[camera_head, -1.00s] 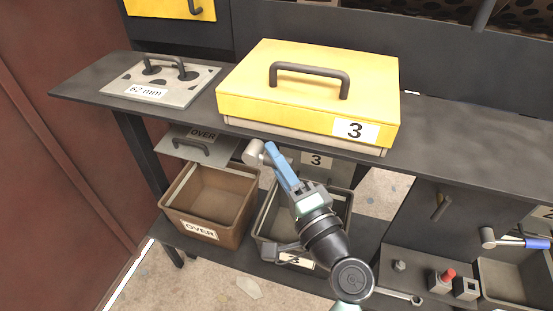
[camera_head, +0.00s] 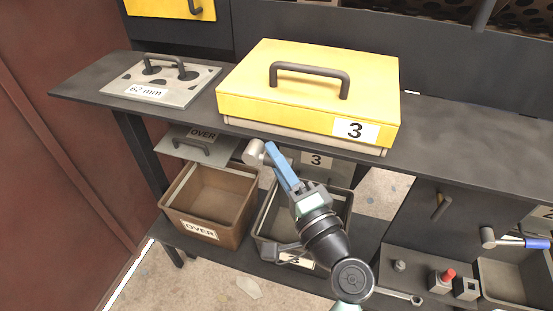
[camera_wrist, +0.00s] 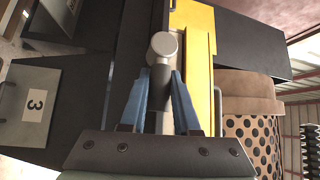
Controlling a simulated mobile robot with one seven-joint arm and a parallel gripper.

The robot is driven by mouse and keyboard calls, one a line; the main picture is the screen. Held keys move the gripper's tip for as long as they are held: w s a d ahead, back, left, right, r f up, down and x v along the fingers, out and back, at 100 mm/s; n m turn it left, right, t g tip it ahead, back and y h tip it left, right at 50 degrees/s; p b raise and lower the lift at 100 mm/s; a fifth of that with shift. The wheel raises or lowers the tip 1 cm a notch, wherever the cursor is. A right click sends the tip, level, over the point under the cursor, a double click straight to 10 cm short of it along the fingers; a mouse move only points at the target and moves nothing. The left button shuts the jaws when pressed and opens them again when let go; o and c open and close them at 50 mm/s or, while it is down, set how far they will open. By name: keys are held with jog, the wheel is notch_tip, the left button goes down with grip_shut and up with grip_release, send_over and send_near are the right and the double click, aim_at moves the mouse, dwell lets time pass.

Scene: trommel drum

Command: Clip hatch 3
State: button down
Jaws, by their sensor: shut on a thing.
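The yellow hatch 3 (camera_head: 300,80) lies on the dark shelf with a dark handle on top and a "3" label on its front right. In the wrist view its yellow edge (camera_wrist: 198,55) runs beside the tool. My gripper (camera_head: 270,148) is shut on a grey tool with a round, hammer-like head (camera_head: 254,152). The head (camera_wrist: 163,44) and its shaft show between the blue fingers (camera_wrist: 160,80) in the wrist view. The gripper is in front of and below the shelf edge, apart from the hatch in the picture. I cannot make out a clip on the hatch.
A plate marked 62 mm (camera_head: 160,82) lies on the shelf (camera_head: 80,88) at the left. Below stand an OVER bin (camera_head: 200,232) and a bin marked 3 (camera_head: 340,208). A blue-handled hammer (camera_head: 522,241) lies at the right. A perforated drum (camera_wrist: 255,135) shows in the wrist view.

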dwell(0.3)
jog(key=r+n+g+p, duration=0.1)
jog(key=p, duration=0.2)
jog(key=shift+r+h, duration=0.25)
jog(key=shift+h, duration=0.05)
jog(key=p, duration=0.1)
jog(key=n+g+p, duration=0.1)
jog(key=shift+a+r+h+p, duration=0.1)
jog(key=shift+r+h+p, duration=0.15)
jog(key=shift+h+p, duration=0.1)
jog(key=shift+f+n+g+p, duration=0.1)
jog(key=shift+n+g+p, duration=0.4)
jog(key=shift+p, duration=0.1)
jog(key=shift+f+h, duration=0.1)
jog(key=shift+h, duration=0.15)
jog(key=c, duration=0.7)
grip_release()
jog(key=shift+o, duration=0.2)
